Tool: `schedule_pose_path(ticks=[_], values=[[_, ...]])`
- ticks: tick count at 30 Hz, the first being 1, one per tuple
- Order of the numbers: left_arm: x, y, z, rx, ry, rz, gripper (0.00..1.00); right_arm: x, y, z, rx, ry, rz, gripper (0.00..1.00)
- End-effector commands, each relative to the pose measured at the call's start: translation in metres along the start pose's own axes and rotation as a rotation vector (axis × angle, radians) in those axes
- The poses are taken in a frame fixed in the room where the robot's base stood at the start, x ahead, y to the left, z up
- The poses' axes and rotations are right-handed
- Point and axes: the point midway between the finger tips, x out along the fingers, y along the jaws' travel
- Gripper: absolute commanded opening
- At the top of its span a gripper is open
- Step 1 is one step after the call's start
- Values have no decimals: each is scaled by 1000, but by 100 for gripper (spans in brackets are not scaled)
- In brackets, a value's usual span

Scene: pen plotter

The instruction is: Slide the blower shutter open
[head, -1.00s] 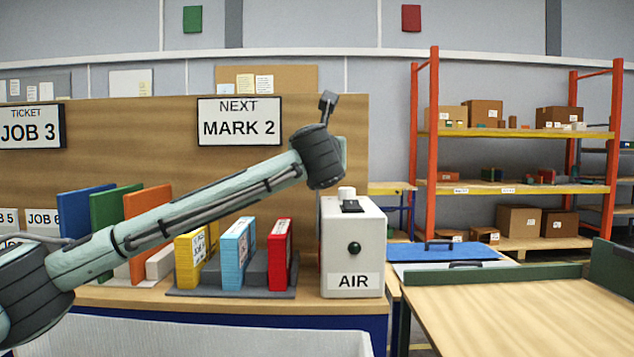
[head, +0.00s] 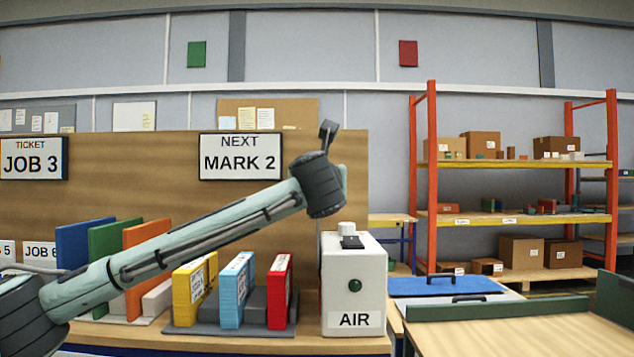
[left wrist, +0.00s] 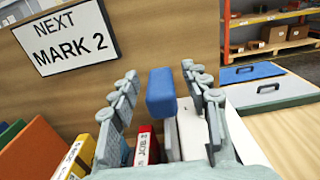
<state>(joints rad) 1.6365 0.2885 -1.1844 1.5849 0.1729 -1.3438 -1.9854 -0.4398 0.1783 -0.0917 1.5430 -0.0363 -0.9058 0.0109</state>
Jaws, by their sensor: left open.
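The blower is a white box marked AIR (head: 352,285) on the bench, right of the colored blocks. It has a dark round knob on its front and a black piece (head: 351,242) and a white cap on top; I cannot tell which part is the shutter. My left arm reaches across from the left, its wrist above and left of the blower, hiding the fingers in the head view. In the left wrist view my left gripper (left wrist: 165,105) is open, fingers spread. A blue block (left wrist: 160,92) shows between them; contact is unclear. My right gripper is not in view.
Yellow, light blue and red blocks (head: 279,290) stand in a grey holder left of the blower. A wooden board with the MARK 2 sign (head: 240,157) rises behind. A blue case (head: 444,286) and a green-edged table (head: 500,338) are to the right.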

Motion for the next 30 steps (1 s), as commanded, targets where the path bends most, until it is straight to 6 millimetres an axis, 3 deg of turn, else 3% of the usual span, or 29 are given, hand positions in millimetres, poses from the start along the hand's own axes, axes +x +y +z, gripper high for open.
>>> schedule_pose_path(ticks=[15,21,30], values=[[-98,0,1,0,-2,-2,47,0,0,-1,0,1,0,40],[-112,0,0,0,-1,0,47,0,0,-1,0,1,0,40],[-113,1,0,0,-1,1,47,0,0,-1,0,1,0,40]])
